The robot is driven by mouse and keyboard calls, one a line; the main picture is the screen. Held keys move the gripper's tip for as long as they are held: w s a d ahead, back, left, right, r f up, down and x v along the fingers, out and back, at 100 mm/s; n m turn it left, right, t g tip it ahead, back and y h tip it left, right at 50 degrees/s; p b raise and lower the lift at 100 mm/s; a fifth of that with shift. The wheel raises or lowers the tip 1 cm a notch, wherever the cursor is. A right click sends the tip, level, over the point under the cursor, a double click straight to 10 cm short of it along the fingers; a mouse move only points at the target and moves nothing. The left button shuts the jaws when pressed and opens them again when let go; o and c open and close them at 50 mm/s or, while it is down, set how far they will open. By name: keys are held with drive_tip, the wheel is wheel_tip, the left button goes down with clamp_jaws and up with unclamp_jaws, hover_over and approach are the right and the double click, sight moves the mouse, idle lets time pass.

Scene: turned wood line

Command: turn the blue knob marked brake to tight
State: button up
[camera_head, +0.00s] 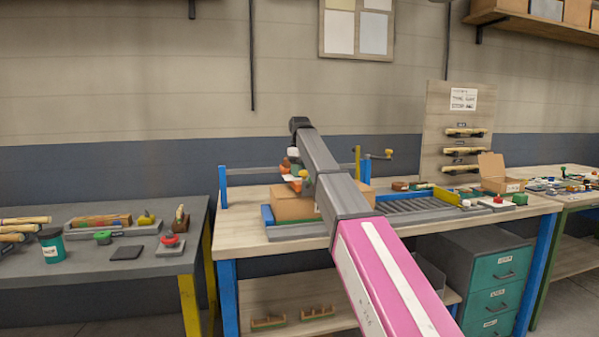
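I cannot pick out a blue knob or a readable brake mark in the head view. My arm reaches from the bottom over the middle workbench (290,240) and bends down at its far end. White, dark and orange parts at that end appear to be my gripper (294,182), just above or in front of a cardboard box (295,206). My arm partly covers them, and the fingers are too small to tell open from shut. A blue upright (223,187) and a blue post with a yellow-tipped arm (367,168) stand at the bench's back.
A grey roller section (420,207) and an open carton (496,173) lie right of my arm. The left grey table (150,262) holds a red mushroom button (169,239), a green button (103,237) and a teal cup (52,246). A drawer cabinet (495,270) stands under the bench.

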idle(0.5)
drive_tip(key=o, duration=0.6)
drive_tip(key=shift+o, duration=0.2)
wheel_tip(320, 180, up, 11)
drive_tip(key=shift+s+f, duration=0.1)
drive_tip(key=shift+f, duration=0.05)
